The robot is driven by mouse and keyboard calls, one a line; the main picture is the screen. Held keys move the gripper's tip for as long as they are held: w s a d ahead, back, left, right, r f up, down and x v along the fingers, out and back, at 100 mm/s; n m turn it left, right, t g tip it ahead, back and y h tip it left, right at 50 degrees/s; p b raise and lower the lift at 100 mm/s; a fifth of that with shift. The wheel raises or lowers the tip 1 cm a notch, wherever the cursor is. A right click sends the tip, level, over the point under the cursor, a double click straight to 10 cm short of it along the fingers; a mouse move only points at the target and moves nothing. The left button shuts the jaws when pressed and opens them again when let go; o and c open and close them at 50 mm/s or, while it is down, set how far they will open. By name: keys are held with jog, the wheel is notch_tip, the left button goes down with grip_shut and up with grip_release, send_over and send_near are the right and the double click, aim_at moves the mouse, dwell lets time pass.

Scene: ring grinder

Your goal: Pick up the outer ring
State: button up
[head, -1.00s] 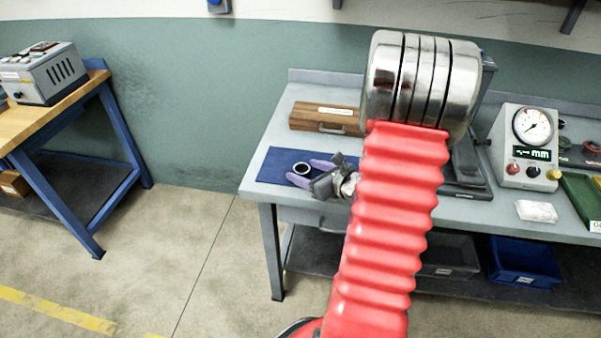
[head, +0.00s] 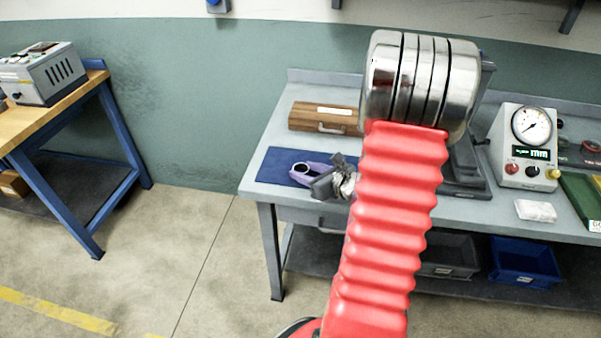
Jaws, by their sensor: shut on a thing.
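The outer ring (head: 303,169) is a small metal ring with a dark centre, at the blue mat on the bench. The fingers hide part of the ring's edge. I cannot tell whether the ring still touches the mat. My red arm hides the bench to the right of the gripper.
The blue mat (head: 270,172) lies at the bench's left end. A wooden box (head: 322,119) stands behind it. A dial gauge unit (head: 525,150) and a white cloth or pad (head: 536,210) are on the right. The floor left of the bench is clear.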

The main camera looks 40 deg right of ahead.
jog(key=shift+r, duration=0.1)
notch_tip(320, 180, up, 10)
dwell(0.8)
jog(key=shift+a, duration=0.1)
dwell(0.4)
jog(key=w+a+f+n+y, duration=0.1)
jog(key=w+a, duration=0.2)
jog(key=a, duration=0.8)
jog(key=w+a+f+n+y, duration=0.1)
jog(key=w+a, duration=0.3)
jog(key=a, duration=0.6)
jog(key=w+a+f+n+y, duration=0.1)
jog(key=w+a, duration=0.3)
jog(key=a, duration=0.7)
jog(key=shift+a+f+n+g+y, duration=0.3)
jog(key=shift+f+n+g+y, duration=0.1)
jog(key=shift+f+y, duration=0.3)
